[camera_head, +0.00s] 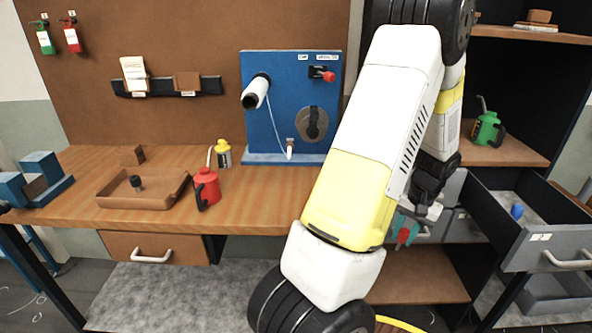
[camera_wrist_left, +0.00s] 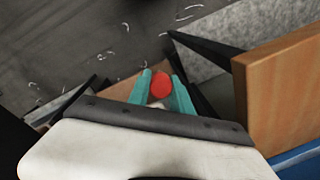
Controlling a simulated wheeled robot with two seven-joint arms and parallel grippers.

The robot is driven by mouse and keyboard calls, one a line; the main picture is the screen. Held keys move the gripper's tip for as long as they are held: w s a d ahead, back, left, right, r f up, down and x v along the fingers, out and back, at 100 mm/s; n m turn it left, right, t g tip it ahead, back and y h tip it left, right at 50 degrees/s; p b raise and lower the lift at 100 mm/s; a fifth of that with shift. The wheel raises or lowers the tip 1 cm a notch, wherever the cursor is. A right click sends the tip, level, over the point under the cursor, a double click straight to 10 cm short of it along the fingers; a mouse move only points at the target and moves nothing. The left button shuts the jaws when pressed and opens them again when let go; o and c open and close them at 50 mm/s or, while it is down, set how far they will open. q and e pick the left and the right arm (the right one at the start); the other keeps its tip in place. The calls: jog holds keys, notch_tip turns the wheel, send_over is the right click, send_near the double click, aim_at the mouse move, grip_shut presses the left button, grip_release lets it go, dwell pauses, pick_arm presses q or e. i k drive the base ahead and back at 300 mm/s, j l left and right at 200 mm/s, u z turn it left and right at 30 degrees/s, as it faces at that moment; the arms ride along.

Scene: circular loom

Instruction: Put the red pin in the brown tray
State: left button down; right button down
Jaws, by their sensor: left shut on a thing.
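My left gripper (camera_head: 404,232) is low at the right of the workbench, in front of the open drawers and partly hidden by my own arm. Its teal fingers are shut on the red pin (camera_head: 403,236). In the left wrist view, the red pin's round end (camera_wrist_left: 161,85) shows between the two teal fingers (camera_wrist_left: 161,92). The brown tray (camera_head: 135,203) lies on the left part of the workbench, well away from the gripper. A small dark pin-like piece (camera_head: 136,182) stands in it. My right gripper is not in view.
The blue loom panel (camera_head: 268,120) stands at the back. Open drawers are at the right, one holding a blue piece (camera_head: 517,211). Blue blocks (camera_head: 40,178) are far left.

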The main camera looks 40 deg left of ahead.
aim_at(164, 191)
jog(key=l+u, duration=0.25)
jog(key=u, duration=0.15)
jog(key=l+u, duration=0.35)
jog(key=i+j+u, duration=0.1)
jog(key=j+u, duration=0.2)
jog(key=u, duration=0.2)
jog(key=i+j+u, duration=0.1)
jog(key=j+u, duration=0.2)
jog(key=u, duration=0.15)
jog(key=i+j+u, duration=0.2)
jog(key=u, duration=0.3)
